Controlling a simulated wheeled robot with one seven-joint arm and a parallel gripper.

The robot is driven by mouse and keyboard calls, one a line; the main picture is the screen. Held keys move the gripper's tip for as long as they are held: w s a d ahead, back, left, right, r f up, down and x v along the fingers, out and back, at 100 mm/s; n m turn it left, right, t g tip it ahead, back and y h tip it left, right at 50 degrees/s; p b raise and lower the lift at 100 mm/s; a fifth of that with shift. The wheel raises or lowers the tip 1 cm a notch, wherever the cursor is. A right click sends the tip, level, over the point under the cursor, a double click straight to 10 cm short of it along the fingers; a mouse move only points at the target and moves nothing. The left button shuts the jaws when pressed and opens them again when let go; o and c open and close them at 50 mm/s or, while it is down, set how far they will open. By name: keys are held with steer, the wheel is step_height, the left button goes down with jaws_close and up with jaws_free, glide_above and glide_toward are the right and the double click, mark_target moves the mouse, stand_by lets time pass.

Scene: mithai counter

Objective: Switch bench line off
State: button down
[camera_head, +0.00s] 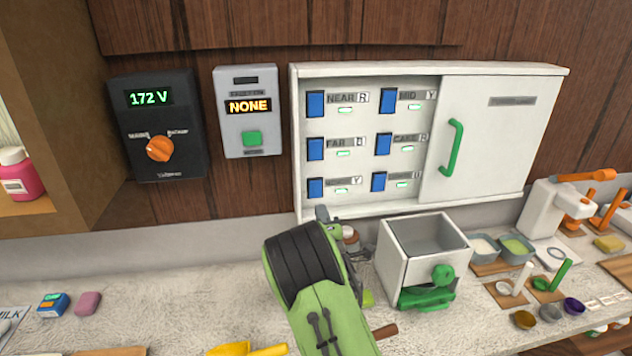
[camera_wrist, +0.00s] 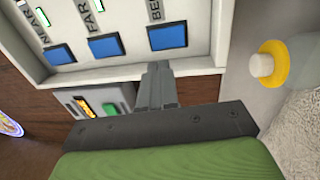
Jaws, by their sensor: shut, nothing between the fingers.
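The bench switch is the lower-left blue rocker (camera_head: 315,188) on the white switch panel, with a lit green lamp (camera_head: 341,191) beside it. In the wrist view the blue rocker (camera_wrist: 167,37) beside the partly hidden label starting "BE" is right ahead of my fingertips. My gripper (camera_head: 322,213) is just below that rocker in the head view. It is shut and empty, and the wrist view shows its closed fingers (camera_wrist: 158,72) at the panel's lower edge. I cannot tell whether they touch the panel.
Other blue rockers, NEAR (camera_head: 315,104), FAR (camera_head: 315,149) and MID (camera_head: 386,100), sit close by with lit lamps. A sliding cover (camera_head: 500,135) with a green handle is at the panel's right. A white box (camera_head: 393,262) stands on the counter below. A voltage dial unit (camera_head: 152,125) hangs left.

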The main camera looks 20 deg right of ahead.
mark_target(313, 186)
steer(key=p+x, duration=0.3)
steer(key=x, duration=0.1)
steer(key=p+x, duration=0.2)
steer(key=x, duration=0.1)
steer(key=shift+r+p, duration=0.3)
steer(key=shift+w+f, duration=0.15)
steer(key=shift+w, duration=0.3)
steer(key=shift+w+d, duration=0.1)
steer(key=shift+w, duration=0.05)
